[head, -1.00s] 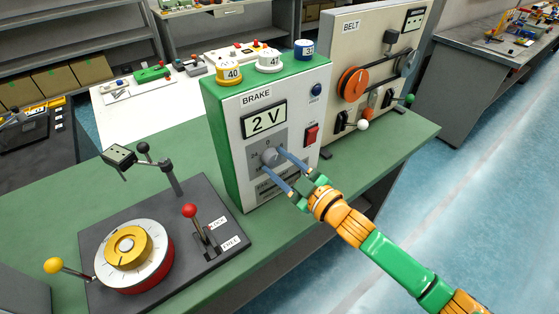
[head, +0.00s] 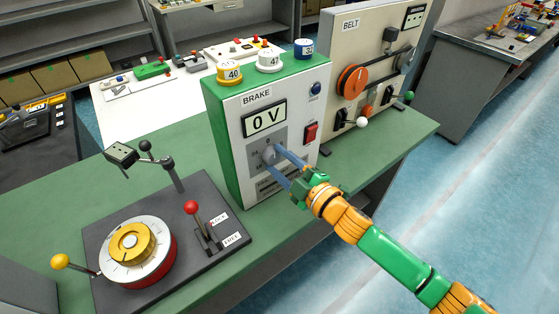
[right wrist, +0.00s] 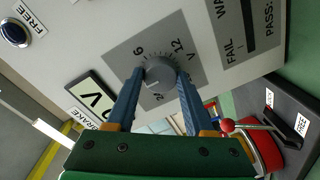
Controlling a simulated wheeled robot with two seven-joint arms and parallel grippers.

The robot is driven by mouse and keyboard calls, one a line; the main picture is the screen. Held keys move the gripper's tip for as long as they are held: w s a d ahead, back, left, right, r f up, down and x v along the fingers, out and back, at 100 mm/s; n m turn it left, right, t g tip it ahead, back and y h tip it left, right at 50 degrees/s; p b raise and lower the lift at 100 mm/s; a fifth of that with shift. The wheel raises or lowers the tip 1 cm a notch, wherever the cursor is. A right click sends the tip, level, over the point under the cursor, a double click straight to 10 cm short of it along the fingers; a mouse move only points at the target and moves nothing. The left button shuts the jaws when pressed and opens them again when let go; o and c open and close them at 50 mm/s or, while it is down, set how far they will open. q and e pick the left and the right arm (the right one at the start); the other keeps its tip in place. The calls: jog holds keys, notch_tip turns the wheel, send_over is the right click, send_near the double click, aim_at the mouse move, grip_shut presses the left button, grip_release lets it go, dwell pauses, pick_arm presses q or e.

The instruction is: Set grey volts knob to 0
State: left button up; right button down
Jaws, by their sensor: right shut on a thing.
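The grey volts knob (head: 268,154) is on the front of the green and white BRAKE box, on a grey dial plate below the display. The display (head: 265,119) reads 0 V. My right gripper (head: 272,160) is shut on the knob, with one blue finger on each side of it. In the right wrist view the knob (right wrist: 160,76) sits between the two blue fingertips (right wrist: 158,80). Part of the dial scale is hidden by the fingers. My left gripper is not in view.
A red switch (head: 311,132) and a blue button (head: 315,88) are right of the display. A dark base (head: 115,215) with levers and a round dial is at the left. The BELT panel (head: 345,55) stands behind right.

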jog(key=shift+r, duration=0.1)
jog(key=shift+c, duration=1.4)
grip_release()
jog(key=b+v, duration=0.1)
jog(key=v, duration=0.6)
jog(key=shift+a, duration=0.1)
